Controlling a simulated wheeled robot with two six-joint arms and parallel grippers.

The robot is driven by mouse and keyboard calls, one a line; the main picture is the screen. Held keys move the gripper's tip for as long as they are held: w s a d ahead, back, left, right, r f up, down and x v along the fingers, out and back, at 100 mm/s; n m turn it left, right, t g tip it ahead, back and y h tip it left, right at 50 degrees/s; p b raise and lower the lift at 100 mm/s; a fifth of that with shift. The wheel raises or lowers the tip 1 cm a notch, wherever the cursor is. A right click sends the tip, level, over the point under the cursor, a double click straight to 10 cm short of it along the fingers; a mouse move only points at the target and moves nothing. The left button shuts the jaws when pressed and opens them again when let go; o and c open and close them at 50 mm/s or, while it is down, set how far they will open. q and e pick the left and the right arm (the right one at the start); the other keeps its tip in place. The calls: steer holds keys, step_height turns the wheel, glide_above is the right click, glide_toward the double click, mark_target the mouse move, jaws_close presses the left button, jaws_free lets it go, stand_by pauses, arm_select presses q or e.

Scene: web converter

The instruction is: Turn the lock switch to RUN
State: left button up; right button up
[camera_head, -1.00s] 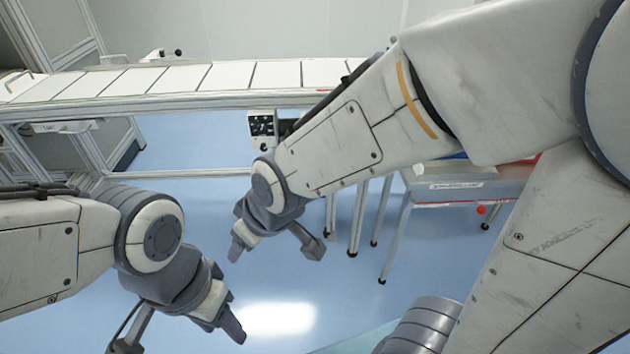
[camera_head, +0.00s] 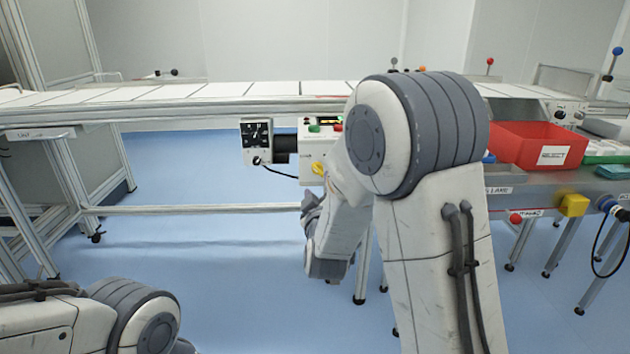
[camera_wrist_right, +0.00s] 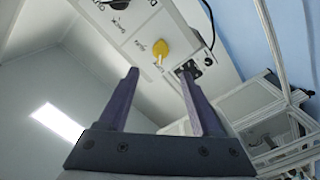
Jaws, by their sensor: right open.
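The lock switch (camera_head: 318,169) is a small yellow knob low on a cream control box under the conveyor. In the right wrist view the yellow knob (camera_wrist_right: 160,47) shows beyond the fingertips, with small labels around it that I cannot read. My right gripper (camera_wrist_right: 158,72) is open, with nothing between its two purple-grey fingers. In the head view my right gripper (camera_head: 311,202) is just below the knob, partly hidden by its own wrist. The knob appears apart from the fingers. My left gripper is out of view; only its arm shows at the lower left.
The control box (camera_head: 313,150) has red and green buttons. A dial unit (camera_head: 257,140) with a black cable is beside it. The conveyor (camera_head: 200,92) runs above. A red bin (camera_head: 538,145) stands on the table at right. Floor is clear below the conveyor.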

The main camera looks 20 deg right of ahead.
mark_target(316, 170)
steer(key=b+x, duration=0.1)
steer(key=x, duration=0.8)
steer(key=shift+w+b, duration=0.3)
jaws_close()
